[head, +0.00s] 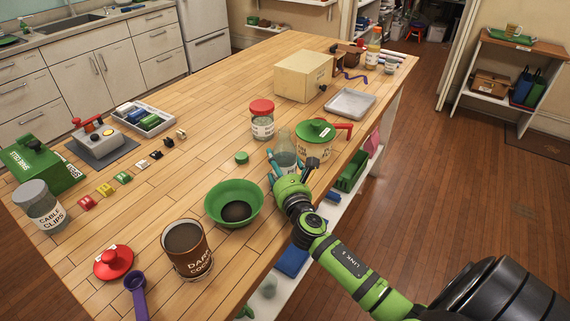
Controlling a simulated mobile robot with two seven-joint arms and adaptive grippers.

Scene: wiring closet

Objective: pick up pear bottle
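A clear glass bottle (284,143) with a narrow neck and a pale label stands upright on the wooden counter near its right edge. I take it for the pear bottle, but its label is too small and covered to read. My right gripper (290,164) reaches in from the lower right, in front of the bottle. Its fingers are spread, one on each side of the bottle's lower part. Contact with the glass cannot be made out, and the gripper hides the bottle's base. My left gripper is not in view.
Close by are a green-lidded canister (315,143) with a red handle, a red-lidded jar (262,122), a small green cap (241,158) and a green bowl (233,204). A grey tray (350,104) and a cream box (303,77) stand farther back.

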